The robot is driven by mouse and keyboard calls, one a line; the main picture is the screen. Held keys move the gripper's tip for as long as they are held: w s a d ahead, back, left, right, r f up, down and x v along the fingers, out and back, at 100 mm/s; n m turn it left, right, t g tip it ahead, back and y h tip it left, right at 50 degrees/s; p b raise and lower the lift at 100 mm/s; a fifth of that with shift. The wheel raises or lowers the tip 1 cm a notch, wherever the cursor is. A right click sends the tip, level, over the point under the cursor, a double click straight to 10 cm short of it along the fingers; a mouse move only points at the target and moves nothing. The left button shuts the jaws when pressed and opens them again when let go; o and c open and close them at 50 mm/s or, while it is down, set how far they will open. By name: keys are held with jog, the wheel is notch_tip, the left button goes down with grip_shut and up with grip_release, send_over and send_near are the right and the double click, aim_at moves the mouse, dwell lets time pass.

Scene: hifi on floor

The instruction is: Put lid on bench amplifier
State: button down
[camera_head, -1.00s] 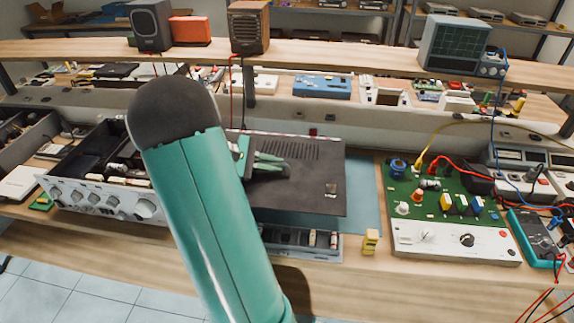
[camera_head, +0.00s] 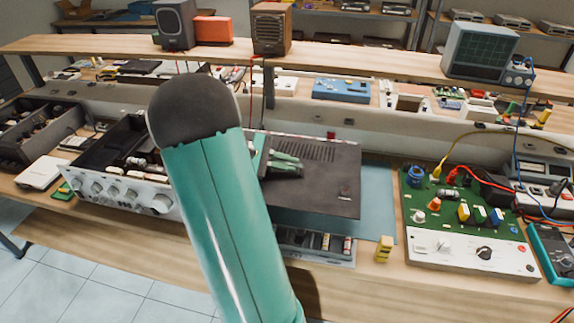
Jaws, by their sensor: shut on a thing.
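The lid (camera_head: 330,190) is a dark flat panel with a row of vent slots along its back part. My gripper (camera_head: 284,164) is shut on the lid, its green fingers lying over the top side left of the middle. The lid looks level, above a parts tray and a blue-green mat; the gap beneath is hard to judge. The bench amplifier (camera_head: 118,195), an open dark chassis with a silver knobbed front, stands on the bench to the left. Its inner parts show. My teal arm hides its right end and the lid's left part.
A parts tray (camera_head: 325,247) and a small yellow block (camera_head: 384,249) are near the bench's front edge. A green circuit board (camera_head: 465,205) with a white control panel is at right. A black open case (camera_head: 38,130) is at far left. A shelf (camera_head: 350,60) runs behind.

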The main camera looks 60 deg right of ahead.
jog(key=shift+r, duration=3.4)
jog(key=shift+s, duration=0.1)
